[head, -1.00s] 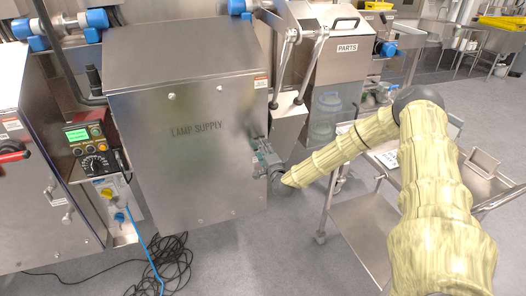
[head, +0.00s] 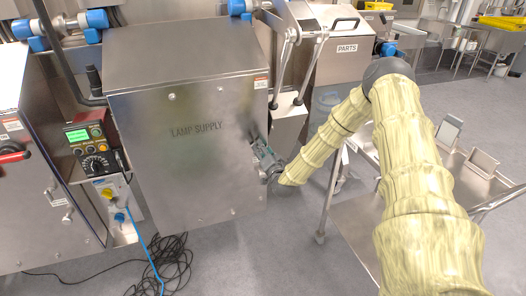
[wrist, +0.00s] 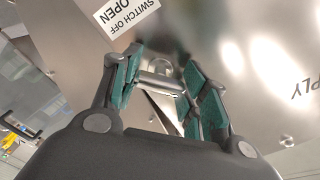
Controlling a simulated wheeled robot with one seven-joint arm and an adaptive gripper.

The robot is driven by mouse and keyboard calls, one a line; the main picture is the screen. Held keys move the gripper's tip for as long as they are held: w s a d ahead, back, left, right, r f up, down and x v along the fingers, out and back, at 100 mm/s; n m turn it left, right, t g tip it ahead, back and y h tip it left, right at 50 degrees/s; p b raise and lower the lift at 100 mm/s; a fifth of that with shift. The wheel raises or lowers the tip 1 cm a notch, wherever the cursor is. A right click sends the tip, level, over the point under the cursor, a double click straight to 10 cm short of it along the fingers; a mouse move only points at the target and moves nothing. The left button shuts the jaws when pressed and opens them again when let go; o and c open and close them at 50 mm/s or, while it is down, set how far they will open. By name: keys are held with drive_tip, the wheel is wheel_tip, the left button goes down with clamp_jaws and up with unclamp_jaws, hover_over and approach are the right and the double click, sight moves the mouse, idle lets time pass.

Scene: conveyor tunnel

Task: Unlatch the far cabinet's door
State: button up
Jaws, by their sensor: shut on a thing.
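The steel cabinet marked LAMP SUPPLY (head: 185,165) stands in the middle of the head view, its door closed as far as I can see. My gripper (head: 261,152) is at the right edge of its front, about halfway up. In the wrist view my gripper (wrist: 165,78) has its green finger pads on both sides of a small metal latch handle (wrist: 158,80) and is shut on it. The pads and the gripper body hide part of the handle. A label reading SWITCH OFF and OPEN (wrist: 124,12) is just beyond the fingers.
Another steel cabinet (head: 45,190) with a red handle stands at the left, beside a control box (head: 90,140). Cables (head: 172,258) lie coiled on the floor below. A steel cart (head: 370,225) stands under my arm at the right.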

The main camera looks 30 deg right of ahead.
drive_tip(key=n, duration=0.4)
drive_tip(key=shift+a+n, duration=0.1)
drive_tip(key=shift+n, duration=0.2)
drive_tip(key=n, duration=0.4)
drive_tip(key=shift+f+n, duration=0.1)
drive_tip(key=shift+n, duration=0.3)
drive_tip(key=o, duration=1)
drive_tip(key=shift+o, duration=0.2)
drive_tip(key=v, duration=1.2)
